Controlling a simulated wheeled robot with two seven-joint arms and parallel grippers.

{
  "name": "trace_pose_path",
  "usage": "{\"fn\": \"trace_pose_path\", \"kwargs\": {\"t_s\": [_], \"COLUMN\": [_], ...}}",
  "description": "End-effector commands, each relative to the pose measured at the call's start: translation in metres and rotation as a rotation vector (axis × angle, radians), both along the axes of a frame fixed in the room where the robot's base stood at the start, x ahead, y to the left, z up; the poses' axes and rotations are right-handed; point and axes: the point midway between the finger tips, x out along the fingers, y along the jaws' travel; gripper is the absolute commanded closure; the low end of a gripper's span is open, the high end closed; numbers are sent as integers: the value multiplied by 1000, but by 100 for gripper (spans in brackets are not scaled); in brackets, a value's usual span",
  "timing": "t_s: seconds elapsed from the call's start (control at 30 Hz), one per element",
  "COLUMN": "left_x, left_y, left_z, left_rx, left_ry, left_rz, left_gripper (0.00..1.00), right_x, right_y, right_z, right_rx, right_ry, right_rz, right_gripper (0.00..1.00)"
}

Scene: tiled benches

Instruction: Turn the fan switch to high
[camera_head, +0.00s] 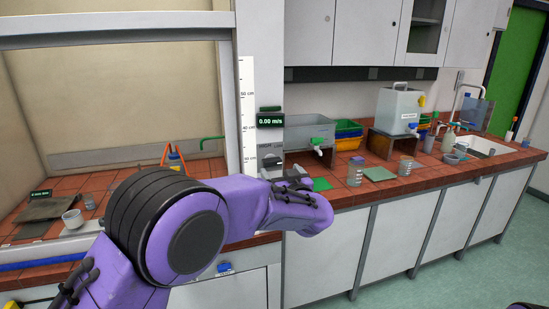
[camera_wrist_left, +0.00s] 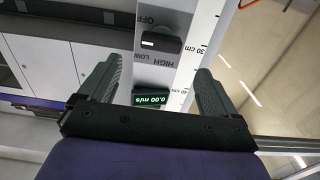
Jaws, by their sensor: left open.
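The fan switch is a dark knob (camera_wrist_left: 162,41) on a grey plate with OFF, HIGH and LOW labels. A white mark shows at its left end in the left wrist view; I cannot tell exactly which setting it marks. In the head view the switch (camera_head: 271,161) sits on the hood's right post, beyond my wrist. The speed display (camera_wrist_left: 150,99) reads 0.00 m/s; it also shows in the head view (camera_head: 269,122). My left gripper (camera_wrist_left: 161,68) is open and empty, its fingers either side of the switch panel, apart from the knob. My right gripper is out of view.
A height scale (camera_head: 247,110) runs up the post beside the switch.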

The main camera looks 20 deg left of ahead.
Motion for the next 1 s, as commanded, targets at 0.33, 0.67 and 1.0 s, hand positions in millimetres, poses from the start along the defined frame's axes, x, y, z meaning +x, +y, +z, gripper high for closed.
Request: {"fn": "trace_pose_path", "kwargs": {"t_s": [0.33,0.67,1.0], "left_x": [56,61,61], "left_y": [38,43,42], "left_z": [2,-1,0], "left_rx": [-1,1,1], "left_ry": [0,1,0], "left_rz": [0,-1,-1], "left_gripper": [8,8,65], "right_x": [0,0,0], "right_y": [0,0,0], "right_z": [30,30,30], "right_rx": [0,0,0], "right_ry": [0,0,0], "right_rz": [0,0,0], "right_gripper": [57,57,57]}}
